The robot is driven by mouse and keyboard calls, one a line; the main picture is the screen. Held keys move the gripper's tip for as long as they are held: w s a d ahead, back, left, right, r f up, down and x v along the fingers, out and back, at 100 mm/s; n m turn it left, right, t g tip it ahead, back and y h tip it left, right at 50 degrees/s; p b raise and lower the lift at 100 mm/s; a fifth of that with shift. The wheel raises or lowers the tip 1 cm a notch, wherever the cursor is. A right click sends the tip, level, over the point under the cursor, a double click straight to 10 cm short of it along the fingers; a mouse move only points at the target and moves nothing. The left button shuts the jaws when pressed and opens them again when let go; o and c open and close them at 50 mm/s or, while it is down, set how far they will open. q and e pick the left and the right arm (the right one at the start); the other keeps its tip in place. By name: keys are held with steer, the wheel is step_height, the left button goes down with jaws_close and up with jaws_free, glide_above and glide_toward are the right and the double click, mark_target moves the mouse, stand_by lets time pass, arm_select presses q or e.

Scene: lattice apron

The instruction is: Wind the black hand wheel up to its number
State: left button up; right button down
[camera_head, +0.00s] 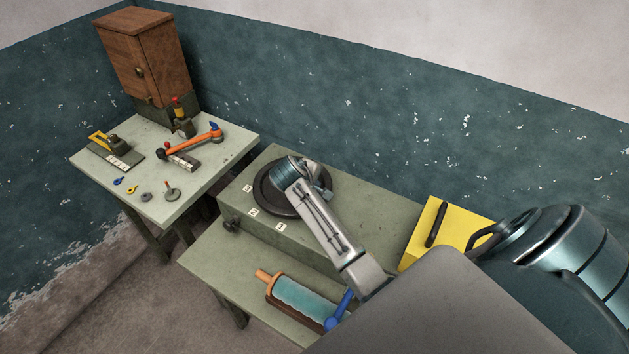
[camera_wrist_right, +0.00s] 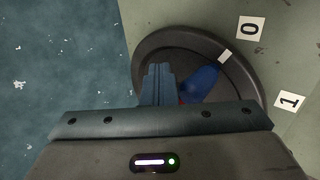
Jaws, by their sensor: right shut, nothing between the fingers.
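The black hand wheel (camera_head: 268,199) lies flat on top of the grey-green box at the middle table. White number cards 3 (camera_head: 247,188), 2 (camera_head: 253,212) and 1 (camera_head: 281,227) stand around it. In the right wrist view the wheel (camera_wrist_right: 178,45) has a white mark (camera_wrist_right: 225,56) on its rim, nearest the 0 card (camera_wrist_right: 250,29); the 1 card (camera_wrist_right: 289,101) is farther round. A blue knob-like piece (camera_wrist_right: 203,82) shows over the wheel. My right gripper (camera_wrist_right: 158,72) is shut and empty over the wheel, beside the blue piece; whether they touch is unclear.
The grey-green box (camera_head: 355,212) carries a dark side knob (camera_head: 231,224). A yellow block (camera_head: 424,228) with a black handle is at right. A teal roller (camera_head: 302,298) and blue lever (camera_head: 338,313) sit in front. The left table (camera_head: 215,178) holds tools and a wooden cabinet (camera_head: 147,58).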

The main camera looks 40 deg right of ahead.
mark_target(291, 209)
steer(key=shift+s+f, duration=0.1)
steer(key=shift+f, duration=1.45)
steer(key=shift+s+a, duration=0.2)
steer(key=shift+a, duration=2.3)
steer(key=shift+w+a, duration=0.15)
steer(key=shift+a, duration=0.25)
steer(key=shift+w+a, duration=0.8)
steer(key=shift+a, duration=0.1)
steer(key=shift+s+d, duration=0.1)
steer(key=shift+s+d, duration=0.95)
steer(key=shift+s, duration=0.1)
